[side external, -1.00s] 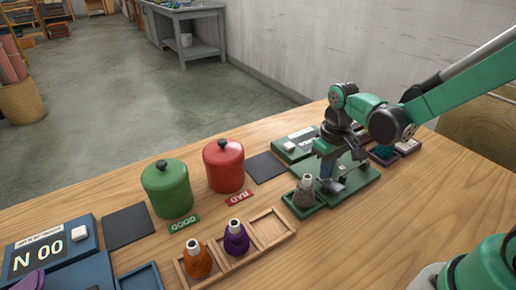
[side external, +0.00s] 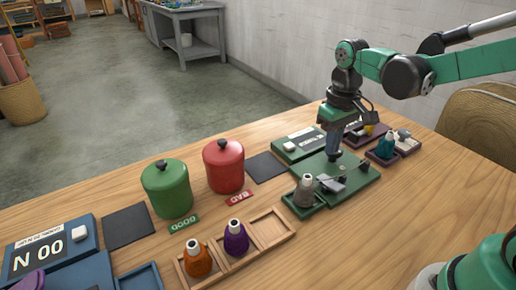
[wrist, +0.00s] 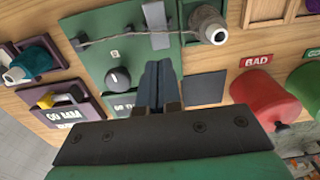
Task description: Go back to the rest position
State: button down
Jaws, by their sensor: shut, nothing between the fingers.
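My gripper (side external: 333,153) points down above the green station board (side external: 345,177), its fingers together with nothing between them. In the wrist view my gripper (wrist: 158,68) shows its fingers side by side over the board, near a dark round knob (wrist: 118,79). A grey wool skein (side external: 304,193) stands in a small green tray at the board's near left corner. In the wrist view a thin strand runs from the grey skein (wrist: 207,24) across the board, past a grey metal block (wrist: 156,22).
A teal skein (side external: 386,148) sits in a dark tray at right. The red BAD canister (side external: 224,165) and green GOOD canister (side external: 167,189) stand at left. Orange (side external: 197,258) and purple (side external: 236,239) skeins fill two wooden compartments; the third is empty. Space above the board is clear.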

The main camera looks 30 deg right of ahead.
jog(key=s+a+r+t, duration=0.2)
jog(key=s+r+t, duration=0.1)
jog(key=s+t, duration=0.2)
jog(key=shift+a+r+t, duration=0.25)
jog(key=shift+a+t, duration=0.15)
jog(key=shift+t, duration=0.7)
